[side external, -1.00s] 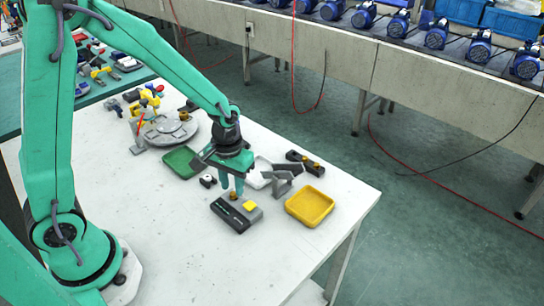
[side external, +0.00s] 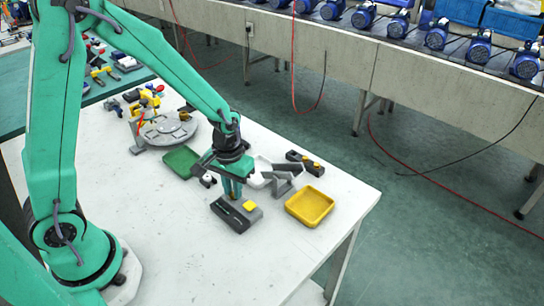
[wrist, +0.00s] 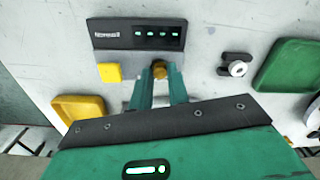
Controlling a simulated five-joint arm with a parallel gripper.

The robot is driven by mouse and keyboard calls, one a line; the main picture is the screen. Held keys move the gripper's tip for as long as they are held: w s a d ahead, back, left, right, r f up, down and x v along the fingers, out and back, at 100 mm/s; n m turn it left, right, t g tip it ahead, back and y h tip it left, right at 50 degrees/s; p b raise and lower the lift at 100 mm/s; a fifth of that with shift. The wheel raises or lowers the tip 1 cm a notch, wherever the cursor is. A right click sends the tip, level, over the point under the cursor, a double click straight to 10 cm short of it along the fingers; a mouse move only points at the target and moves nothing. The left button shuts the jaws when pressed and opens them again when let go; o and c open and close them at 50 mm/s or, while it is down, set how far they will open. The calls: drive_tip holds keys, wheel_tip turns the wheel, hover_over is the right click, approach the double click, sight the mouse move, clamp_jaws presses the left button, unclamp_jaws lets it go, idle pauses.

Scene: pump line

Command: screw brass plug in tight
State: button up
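The brass plug (wrist: 160,70) stands at the edge of a grey and black block (wrist: 140,40) in the wrist view, between my teal fingertips. My gripper (wrist: 160,72) appears shut on the plug, with a finger against each side. In the side view my gripper (side external: 232,192) reaches down to the block (side external: 232,216), and its fingers hide the plug there. The block has a yellow square (wrist: 110,72) beside the plug and a row of small green lights on its dark face. How deep the plug sits cannot be seen.
A yellow tray (side external: 310,207) lies right of the block, and a green tray (side external: 181,162) lies behind to the left. A grey angled stand (side external: 285,178) and a dark bar with brass pieces (side external: 304,163) are close behind. The table's front is clear.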

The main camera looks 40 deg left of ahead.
clamp_jaws()
drive_tip(key=shift+m, duration=0.3)
drive_tip(key=m, duration=0.4)
drive_tip(key=shift+m, duration=1.2)
drive_tip(key=m, duration=0.3)
drive_tip(key=shift+m, duration=0.3)
drive_tip(key=m, duration=0.3)
drive_tip(key=shift+m, duration=0.4)
